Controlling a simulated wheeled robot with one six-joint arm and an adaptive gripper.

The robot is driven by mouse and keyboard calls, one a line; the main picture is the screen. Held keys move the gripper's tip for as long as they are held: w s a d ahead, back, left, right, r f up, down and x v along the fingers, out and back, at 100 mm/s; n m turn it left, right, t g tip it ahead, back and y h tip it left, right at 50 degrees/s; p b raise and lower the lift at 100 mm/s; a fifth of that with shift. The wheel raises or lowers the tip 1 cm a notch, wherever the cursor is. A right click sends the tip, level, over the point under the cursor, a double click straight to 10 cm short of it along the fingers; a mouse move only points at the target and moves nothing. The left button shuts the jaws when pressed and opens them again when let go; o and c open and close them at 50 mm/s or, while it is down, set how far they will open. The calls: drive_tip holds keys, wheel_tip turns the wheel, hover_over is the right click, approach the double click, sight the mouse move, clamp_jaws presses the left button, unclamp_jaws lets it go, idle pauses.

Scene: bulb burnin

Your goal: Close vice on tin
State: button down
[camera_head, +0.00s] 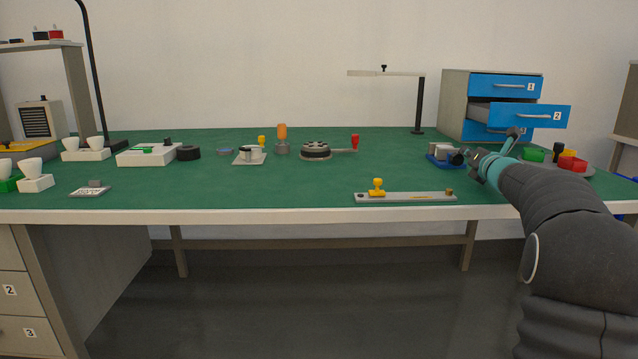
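A small vice with a blue base (432,159) and grey jaws (441,150) stands on the green bench at the right. A dark round part (456,157) shows at the vice's right side. I cannot make out clearly whether a tin sits between the jaws, or how wide the jaws stand. My gripper (474,161) is low over the bench, just right of the vice, pointing left at that dark part. The gripper is small and partly dark here, so its fingers and any contact are unclear.
A blue drawer cabinet (455,98) stands behind, its drawer 2 (530,116) pulled out. A grey bar with a yellow knob (410,197) lies at the front edge. A turntable with a red handle (316,151) stands mid-bench.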

drive_tip(key=shift+w+f, duration=0.1)
drive_tip(key=shift+f, duration=0.2)
drive_tip(key=shift+d+r+p, duration=0.2)
drive_tip(key=shift+r+p, duration=0.05)
drive_tip(key=shift+p, duration=0.15)
drive_tip(key=s+b, duration=0.1)
drive_tip(key=s, duration=0.1)
drive_tip(key=s+b, duration=0.1)
drive_tip(key=s, duration=0.2)
drive_tip(key=shift+d+r, duration=0.15)
drive_tip(key=shift+s, duration=0.5)
